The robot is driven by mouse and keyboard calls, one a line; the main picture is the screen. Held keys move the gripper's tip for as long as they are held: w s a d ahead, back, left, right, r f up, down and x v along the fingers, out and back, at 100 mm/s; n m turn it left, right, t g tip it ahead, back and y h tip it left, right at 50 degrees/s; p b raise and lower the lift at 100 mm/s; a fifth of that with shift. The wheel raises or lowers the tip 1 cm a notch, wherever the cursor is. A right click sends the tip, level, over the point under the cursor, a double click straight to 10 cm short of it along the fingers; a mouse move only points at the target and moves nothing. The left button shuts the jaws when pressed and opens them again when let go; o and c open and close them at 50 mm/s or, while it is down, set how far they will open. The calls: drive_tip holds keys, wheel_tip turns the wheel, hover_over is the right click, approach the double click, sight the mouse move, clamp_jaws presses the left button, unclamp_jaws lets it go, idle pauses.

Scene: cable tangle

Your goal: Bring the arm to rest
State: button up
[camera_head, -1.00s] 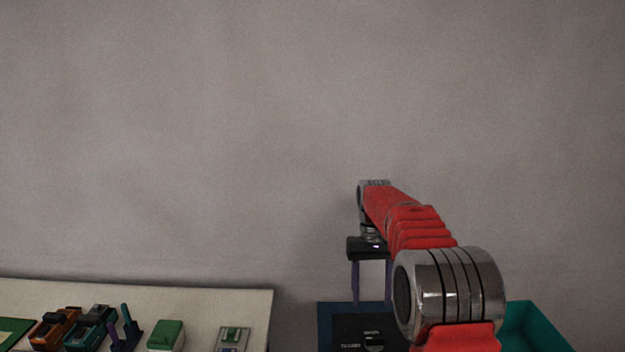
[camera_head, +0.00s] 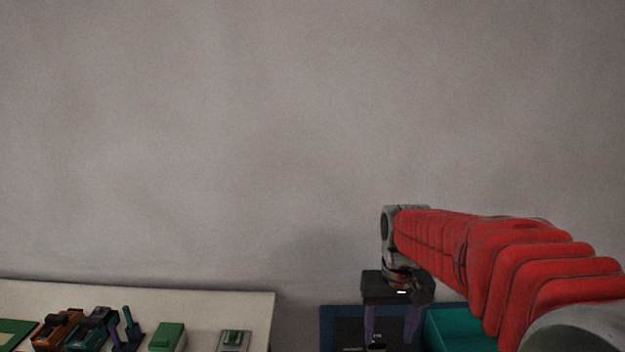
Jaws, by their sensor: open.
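My gripper (camera_head: 392,330) hangs below the end of my red arm at the lower right of the head view. Its black body (camera_head: 390,288) has two purple fingers pointing down, spread apart, with nothing seen between them but the dark panel behind. The gripper is open. The fingertips are close to the bottom edge of the picture, so what lies under them is hard to tell. My arm reaches in from the right and covers part of the teal bin (camera_head: 455,328).
A pale table (camera_head: 225,306) at the lower left holds an orange tool (camera_head: 58,328), a teal and black one (camera_head: 90,330), a purple and teal item (camera_head: 128,328), a green block (camera_head: 167,336) and a small grey-green piece (camera_head: 233,340). A dark blue-edged panel (camera_head: 345,328) lies under the gripper.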

drive_tip(key=s+r+t, duration=0.2)
drive_tip(key=s, duration=0.7)
drive_tip(key=s+r+t, duration=0.2)
drive_tip(key=s+t, duration=0.1)
drive_tip(key=s, duration=0.7)
drive_tip(key=shift+s, duration=0.25)
idle(0.6)
